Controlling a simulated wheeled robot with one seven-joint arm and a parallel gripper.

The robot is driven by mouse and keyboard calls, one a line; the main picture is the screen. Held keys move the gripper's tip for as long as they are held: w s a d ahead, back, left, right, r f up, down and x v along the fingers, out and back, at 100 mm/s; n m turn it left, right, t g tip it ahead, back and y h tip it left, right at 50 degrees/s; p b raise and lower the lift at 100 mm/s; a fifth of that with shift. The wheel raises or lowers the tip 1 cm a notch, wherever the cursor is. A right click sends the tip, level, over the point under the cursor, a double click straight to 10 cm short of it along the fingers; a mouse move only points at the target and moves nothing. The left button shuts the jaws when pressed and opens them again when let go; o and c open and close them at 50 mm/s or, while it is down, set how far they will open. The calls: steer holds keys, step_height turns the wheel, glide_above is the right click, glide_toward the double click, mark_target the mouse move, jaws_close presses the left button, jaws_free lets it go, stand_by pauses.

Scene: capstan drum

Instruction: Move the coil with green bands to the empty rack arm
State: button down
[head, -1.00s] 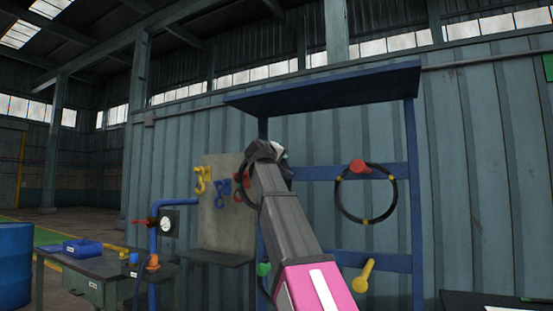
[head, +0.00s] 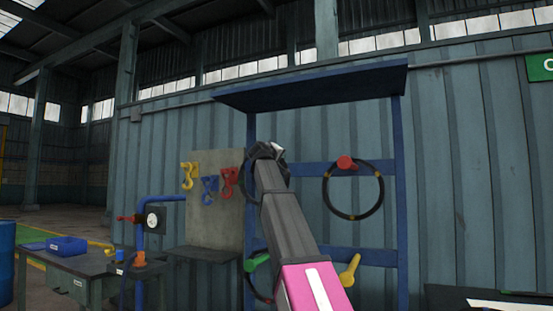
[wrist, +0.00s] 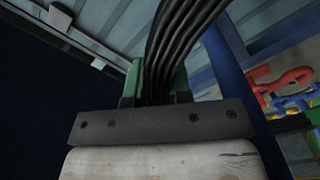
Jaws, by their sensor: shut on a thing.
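My gripper (wrist: 155,88) is shut on a bundle of black cable strands (wrist: 180,45), the held coil, in the wrist view. Green pieces sit on both sides of the strands; I cannot tell whether they are finger pads or bands. In the head view my gripper (head: 268,152) is at the upper left of the blue rack (head: 401,190), mostly hidden behind my arm. The yellow rack arm (head: 349,271) at lower right shows no coil. The red rack arm (head: 346,162) carries a black coil with yellow bands (head: 327,200). The green rack arm (head: 257,262) is at lower left.
A dark coil (head: 251,287) hangs below the green arm, partly hidden by my arm. Left of the rack is a board (head: 215,215) with coloured hooks. A blue pipe with a gauge (head: 155,218) and a table with a blue tray (head: 67,246) stand further left.

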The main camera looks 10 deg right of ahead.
steer(key=shift+w+d+f, duration=0.1)
steer(key=shift+w+f, duration=0.05)
steer(key=shift+f, duration=0.45)
steer(key=shift+w+d+f, duration=0.15)
steer(key=shift+w+f, duration=0.05)
steer(key=shift+f, duration=0.4)
steer(key=shift+w+d+f, duration=0.1)
steer(key=shift+w+f, duration=0.05)
steer(key=shift+f, duration=0.45)
steer(key=shift+f, duration=0.35)
steer(key=c, duration=1)
jaws_free()
steer(key=shift+f, duration=0.1)
steer(key=shift+s, duration=0.1)
